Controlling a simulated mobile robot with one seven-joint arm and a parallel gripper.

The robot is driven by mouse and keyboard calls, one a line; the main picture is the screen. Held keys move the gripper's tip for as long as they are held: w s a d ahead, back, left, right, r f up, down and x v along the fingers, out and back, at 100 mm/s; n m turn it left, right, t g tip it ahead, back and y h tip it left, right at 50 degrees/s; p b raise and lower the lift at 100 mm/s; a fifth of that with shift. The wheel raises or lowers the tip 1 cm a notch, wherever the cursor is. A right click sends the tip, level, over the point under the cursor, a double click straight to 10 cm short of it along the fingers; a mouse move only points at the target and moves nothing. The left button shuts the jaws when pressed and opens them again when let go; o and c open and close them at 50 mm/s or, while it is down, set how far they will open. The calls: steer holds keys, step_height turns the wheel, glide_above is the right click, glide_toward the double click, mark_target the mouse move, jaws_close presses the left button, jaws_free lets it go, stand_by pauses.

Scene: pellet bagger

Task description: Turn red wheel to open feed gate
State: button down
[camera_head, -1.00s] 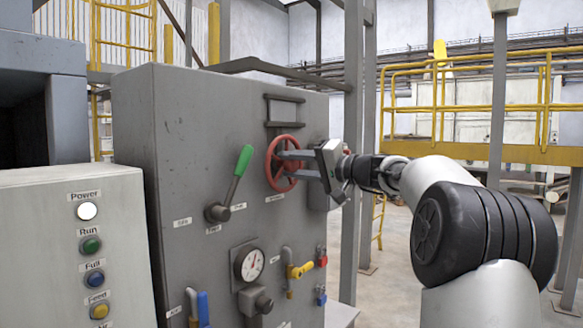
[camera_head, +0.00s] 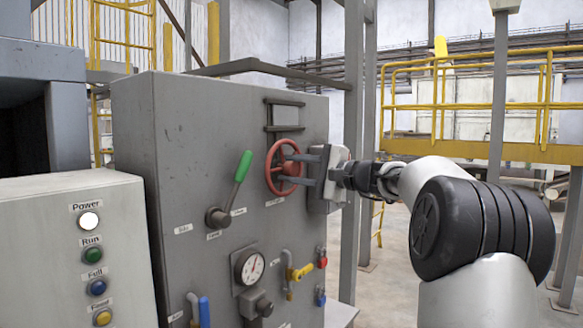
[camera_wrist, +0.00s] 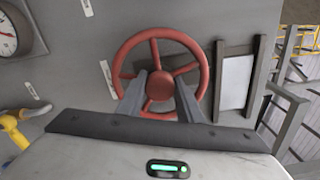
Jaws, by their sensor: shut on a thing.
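The red wheel (camera_head: 271,168) is mounted on the upper front of a grey cabinet. It fills the upper middle of the wrist view (camera_wrist: 156,34), with its rim, spokes and round hub showing. My gripper (camera_head: 291,169) reaches in from the right and is shut on the wheel. In the wrist view its two fingers (camera_wrist: 161,82) lie on either side of the hub, inside the rim. The exact contact of the fingertips is hard to make out.
A green-handled lever (camera_head: 238,178) sits left of the wheel on the grey cabinet (camera_head: 190,110). A gauge (camera_head: 250,267) and a yellow valve handle (camera_head: 301,271) are below. A black frame (camera_head: 285,115) is above the wheel. A button box (camera_head: 60,250) stands front left.

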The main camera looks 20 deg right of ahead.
stand_by(0.4)
steer(key=shift+f, duration=0.1)
steer(key=c, duration=1.3)
jaws_free()
steer(key=b+v, duration=0.3)
steer(key=v, duration=1.4)
steer(key=shift+s+d, duration=0.15)
steer(key=shift+d, duration=0.05)
